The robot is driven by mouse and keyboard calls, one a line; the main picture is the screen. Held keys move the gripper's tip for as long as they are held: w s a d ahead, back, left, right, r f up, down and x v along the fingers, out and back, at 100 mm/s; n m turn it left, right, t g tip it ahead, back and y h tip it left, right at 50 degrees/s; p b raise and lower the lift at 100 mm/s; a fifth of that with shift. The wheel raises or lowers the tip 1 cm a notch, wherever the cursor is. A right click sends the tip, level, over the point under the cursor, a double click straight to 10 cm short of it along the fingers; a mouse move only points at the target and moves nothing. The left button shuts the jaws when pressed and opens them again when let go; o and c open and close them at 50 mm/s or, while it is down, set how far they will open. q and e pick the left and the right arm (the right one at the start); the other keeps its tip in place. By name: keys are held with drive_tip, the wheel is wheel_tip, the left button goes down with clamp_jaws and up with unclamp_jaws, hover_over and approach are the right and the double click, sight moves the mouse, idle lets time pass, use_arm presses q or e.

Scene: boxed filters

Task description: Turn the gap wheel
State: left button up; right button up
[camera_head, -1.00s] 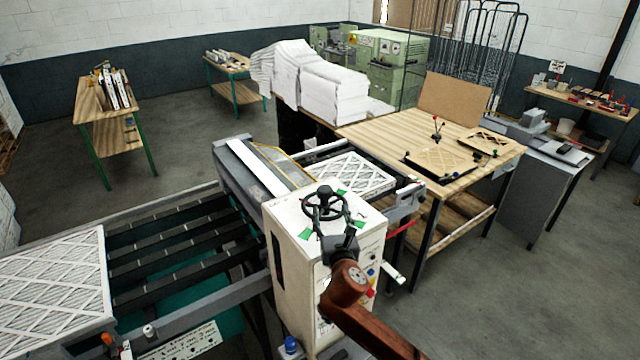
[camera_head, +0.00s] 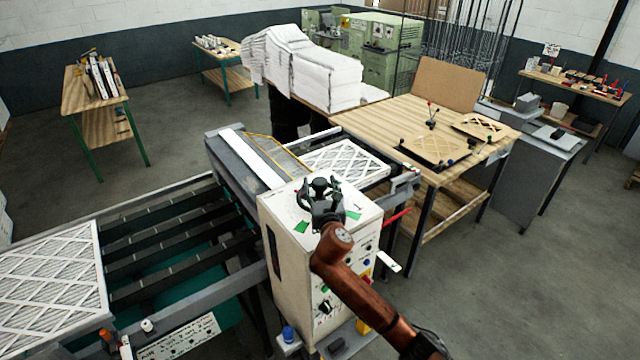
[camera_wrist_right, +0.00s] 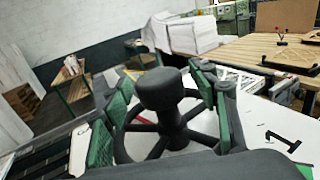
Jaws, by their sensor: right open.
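The gap wheel (camera_head: 319,184) is a black spoked handwheel with a raised central knob, on top of the white machine cabinet (camera_head: 285,240). My right gripper (camera_head: 321,198) is over the wheel in the head view and hides part of it. In the right wrist view, the wheel's knob (camera_wrist_right: 160,90) stands between the gripper's two fingers (camera_wrist_right: 160,118). The green-faced fingers are spread apart, one on each side of the wheel. I cannot tell whether they touch its rim. My left gripper is not in view.
Green marks and a numeral (camera_wrist_right: 282,141) lie on the cabinet top around the wheel. A boxed filter (camera_head: 345,160) lies behind the cabinet, and another (camera_head: 50,285) is on the conveyor at left. A wooden table (camera_head: 390,122) stands behind right. Open floor lies at right.

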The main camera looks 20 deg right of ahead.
drive_tip(key=shift+w, duration=0.1)
drive_tip(key=c, duration=1.3)
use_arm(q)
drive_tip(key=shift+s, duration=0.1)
use_arm(e)
clamp_jaws()
